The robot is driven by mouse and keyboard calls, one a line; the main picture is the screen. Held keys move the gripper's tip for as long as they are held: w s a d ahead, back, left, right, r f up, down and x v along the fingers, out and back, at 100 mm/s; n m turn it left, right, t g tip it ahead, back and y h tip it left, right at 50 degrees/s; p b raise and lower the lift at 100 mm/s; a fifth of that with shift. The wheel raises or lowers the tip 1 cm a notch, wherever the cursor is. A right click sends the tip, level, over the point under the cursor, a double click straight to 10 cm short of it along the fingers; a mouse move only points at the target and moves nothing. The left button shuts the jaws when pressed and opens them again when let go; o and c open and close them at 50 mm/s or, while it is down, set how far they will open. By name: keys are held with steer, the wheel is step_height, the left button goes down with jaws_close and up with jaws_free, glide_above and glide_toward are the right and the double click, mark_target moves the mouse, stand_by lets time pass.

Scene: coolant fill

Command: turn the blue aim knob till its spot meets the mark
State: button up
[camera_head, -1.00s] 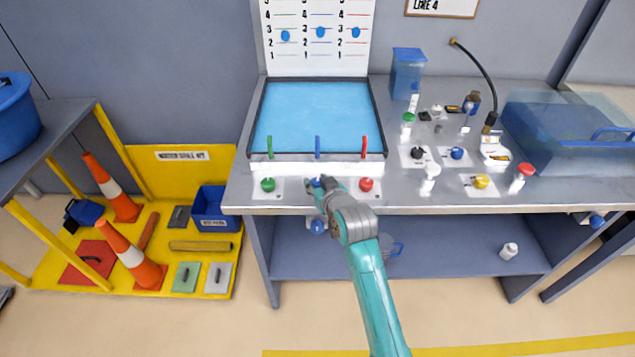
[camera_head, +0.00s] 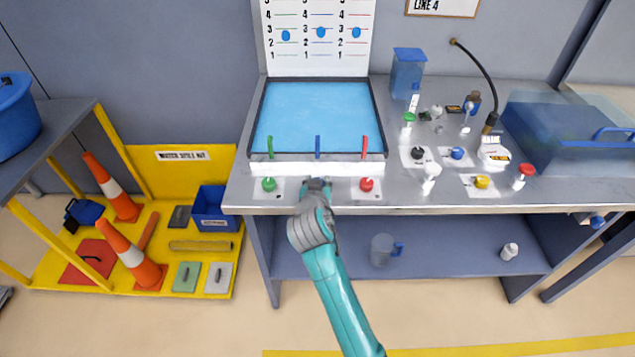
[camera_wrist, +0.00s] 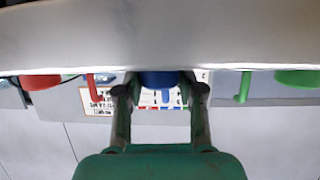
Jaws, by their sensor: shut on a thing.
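The blue aim knob (camera_wrist: 160,78) shows in the wrist view between my two fingers. My gripper (camera_wrist: 160,92) is shut on it. In the head view my gripper (camera_head: 317,185) is at the bench's front edge, between the green knob (camera_head: 269,184) and the red knob (camera_head: 367,184), and hides most of the blue knob. A blue pointer (camera_head: 317,147) stands behind it at the blue pool's front edge. The upright chart (camera_head: 300,64) has numbered lines and blue dots, the middle dot (camera_head: 320,32) near line 3. I cannot tell which mark belongs to the knob.
Black (camera_head: 418,153), blue (camera_head: 457,153) and yellow (camera_head: 482,181) knobs sit on the bench to the right, among small bottles. A clear jug (camera_head: 382,250) stands on the shelf below. Orange cones (camera_head: 133,256) stand on the yellow platform at left.

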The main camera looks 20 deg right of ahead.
steer(key=o, duration=1.2)
steer(key=shift+c, duration=0.2)
steer(key=v, duration=1.2)
